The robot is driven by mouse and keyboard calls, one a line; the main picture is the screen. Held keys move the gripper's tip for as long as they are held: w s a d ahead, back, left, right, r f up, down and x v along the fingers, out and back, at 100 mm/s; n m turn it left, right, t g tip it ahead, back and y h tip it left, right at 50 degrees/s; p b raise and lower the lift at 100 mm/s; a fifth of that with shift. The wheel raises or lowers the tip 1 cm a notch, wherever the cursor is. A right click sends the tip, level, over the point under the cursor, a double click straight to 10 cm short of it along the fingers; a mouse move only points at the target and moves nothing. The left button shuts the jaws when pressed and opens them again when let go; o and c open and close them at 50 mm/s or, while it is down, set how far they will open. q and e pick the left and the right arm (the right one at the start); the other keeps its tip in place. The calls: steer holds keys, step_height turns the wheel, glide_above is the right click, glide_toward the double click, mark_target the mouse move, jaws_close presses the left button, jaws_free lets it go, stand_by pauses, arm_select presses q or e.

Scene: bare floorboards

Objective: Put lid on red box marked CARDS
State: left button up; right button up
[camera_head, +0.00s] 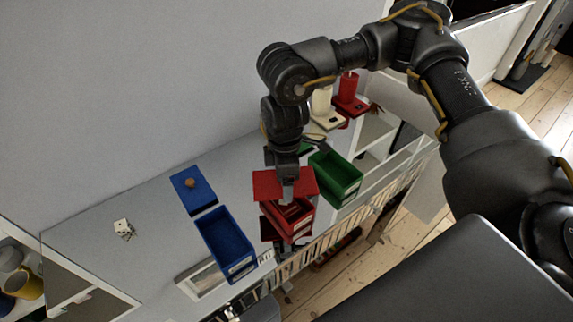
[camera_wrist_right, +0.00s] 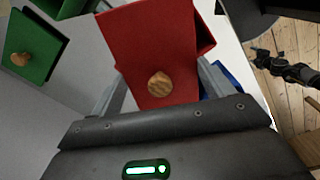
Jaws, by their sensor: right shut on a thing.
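My right gripper (camera_head: 287,182) is shut on a flat red lid (camera_head: 266,184). In the right wrist view the lid (camera_wrist_right: 150,40) lies between the fingers (camera_wrist_right: 160,75), its wooden knob (camera_wrist_right: 158,83) facing the camera. The lid is over the back part of the open red box (camera_head: 291,218), whose front part shows below it. I cannot tell whether lid and box touch. Any CARDS lettering is too small to read. A dark shape (camera_head: 289,250) at the red box's front may be my left gripper; its jaws are not clear.
An open blue box (camera_head: 225,240) stands left of the red box, with a knobbed blue lid (camera_head: 193,190) behind it. An open green box (camera_head: 335,178) stands to the right. A white die (camera_head: 124,229) lies further left. Red and cream candles (camera_head: 348,88) stand at the back right.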

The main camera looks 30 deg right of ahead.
steer(key=n+p, duration=0.1)
steer(key=n, duration=0.2)
steer(key=r+n+p, duration=0.1)
steer(key=n, duration=0.2)
steer(key=shift+a+n, duration=0.1)
steer(key=shift+n, duration=0.2)
steer(key=n, duration=0.2)
steer(key=n+p, duration=0.1)
steer(key=n, duration=0.1)
steer(key=n+p, duration=0.1)
steer(key=n, duration=0.1)
steer(key=shift+r, duration=0.3)
steer(key=n+p, duration=0.1)
steer(key=n, duration=0.3)
steer(key=n+p, duration=0.1)
steer(key=n, duration=0.1)
steer(key=shift+s+r+p, duration=0.1)
steer(key=shift+r+p, duration=0.15)
steer(key=shift+p, duration=0.05)
steer(key=n+p, duration=0.1)
steer(key=n, duration=0.3)
arm_select(q)
step_height(320, 180, up, 8)
steer(key=d, duration=0.2)
steer(key=shift+r, duration=0.25)
arm_select(e)
steer(key=shift+n, duration=0.6)
arm_select(q)
steer(key=shift+s+a, duration=0.1)
